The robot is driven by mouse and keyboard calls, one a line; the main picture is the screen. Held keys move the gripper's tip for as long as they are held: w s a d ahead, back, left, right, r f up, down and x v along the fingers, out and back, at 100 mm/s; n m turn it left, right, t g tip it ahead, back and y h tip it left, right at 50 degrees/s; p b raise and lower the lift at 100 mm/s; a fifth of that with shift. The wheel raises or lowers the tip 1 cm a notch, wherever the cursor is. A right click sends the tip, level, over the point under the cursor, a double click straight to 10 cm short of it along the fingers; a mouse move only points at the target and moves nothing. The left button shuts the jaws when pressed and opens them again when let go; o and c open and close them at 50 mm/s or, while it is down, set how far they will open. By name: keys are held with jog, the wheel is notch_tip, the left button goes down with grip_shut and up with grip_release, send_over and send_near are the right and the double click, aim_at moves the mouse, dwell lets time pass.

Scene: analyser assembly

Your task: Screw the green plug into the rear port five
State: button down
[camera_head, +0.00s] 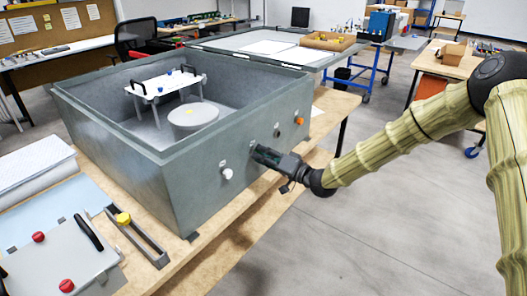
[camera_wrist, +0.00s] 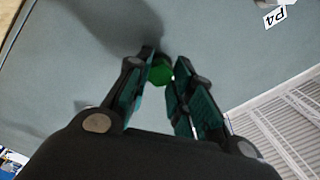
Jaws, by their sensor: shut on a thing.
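The green plug (camera_wrist: 160,72) shows between my fingertips in the wrist view, close against the grey wall of the analyser box (camera_wrist: 230,45). My gripper (camera_wrist: 163,78) is shut on it. In the head view my gripper (camera_head: 258,152) reaches the outer wall of the analyser box (camera_head: 195,185) from the right, between a white plug (camera_head: 227,173) and a dark fitting (camera_head: 277,132). The green plug is hidden there by the fingers. The port itself is hidden, and I cannot tell how deep the plug sits. A P4 label (camera_wrist: 274,17) is on the wall at upper right in the wrist view.
An orange plug (camera_head: 299,120) sits farther along the same wall. Inside the open box are a white plate with handles (camera_head: 167,84) and a round grey platform (camera_head: 193,116). The wooden bench edge (camera_head: 262,208) runs below my gripper.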

jog(key=m+p, duration=0.2)
jog(key=m, duration=0.5)
jog(key=shift+m, duration=0.3)
jog(key=c, duration=1.4)
grip_release()
jog(key=shift+o, duration=0.2)
